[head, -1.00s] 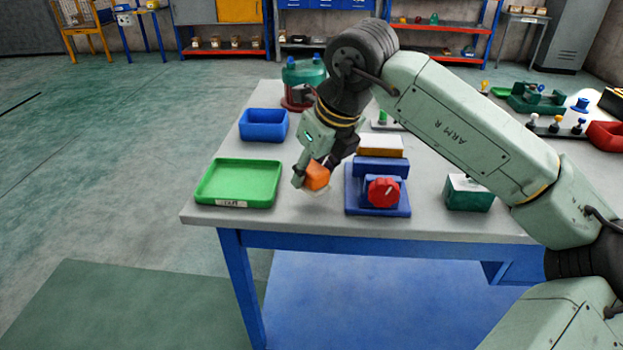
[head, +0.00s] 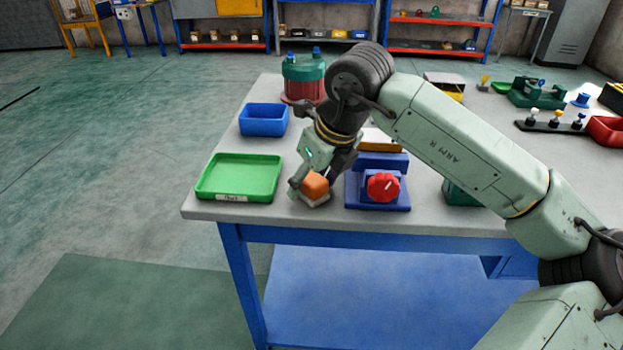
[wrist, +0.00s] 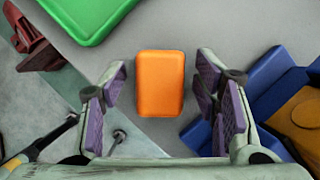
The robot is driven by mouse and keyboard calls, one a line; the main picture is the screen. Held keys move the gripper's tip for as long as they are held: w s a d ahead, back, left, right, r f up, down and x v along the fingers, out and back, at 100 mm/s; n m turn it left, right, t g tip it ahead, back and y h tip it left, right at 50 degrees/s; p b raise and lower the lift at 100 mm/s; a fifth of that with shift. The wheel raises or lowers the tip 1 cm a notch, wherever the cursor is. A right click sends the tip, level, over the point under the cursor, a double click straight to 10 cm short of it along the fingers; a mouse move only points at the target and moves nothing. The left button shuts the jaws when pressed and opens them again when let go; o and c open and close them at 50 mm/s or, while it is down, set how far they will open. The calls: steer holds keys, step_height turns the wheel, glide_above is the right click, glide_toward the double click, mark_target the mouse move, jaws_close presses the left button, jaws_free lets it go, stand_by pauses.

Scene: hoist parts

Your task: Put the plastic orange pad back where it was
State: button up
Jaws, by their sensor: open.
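The orange pad (head: 315,184) sits on a small pale block (head: 318,201) near the table's front edge, between the green tray and the blue fixture. In the wrist view the orange pad (wrist: 160,84) lies upright in the picture, midway between the fingers. My gripper (head: 311,187) is around the pad. Its purple-lined fingers (wrist: 161,88) are open, with a visible gap on each side of the pad. The pale block is hidden under the pad in the wrist view.
The green tray (head: 238,197) is empty at the left, with a blue bin (head: 263,121) behind it. A blue fixture with a red knob (head: 383,187) stands close to the right of my gripper. The table's front edge (head: 290,221) is near.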

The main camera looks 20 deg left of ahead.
steer(key=shift+r, duration=0.1)
steer(key=shift+r+p, duration=0.25)
steer(key=shift+p, duration=0.1)
steer(key=b+v, duration=0.1)
steer(key=v, duration=1)
steer(key=shift+r, duration=0.35)
steer(key=shift+d, duration=0.15)
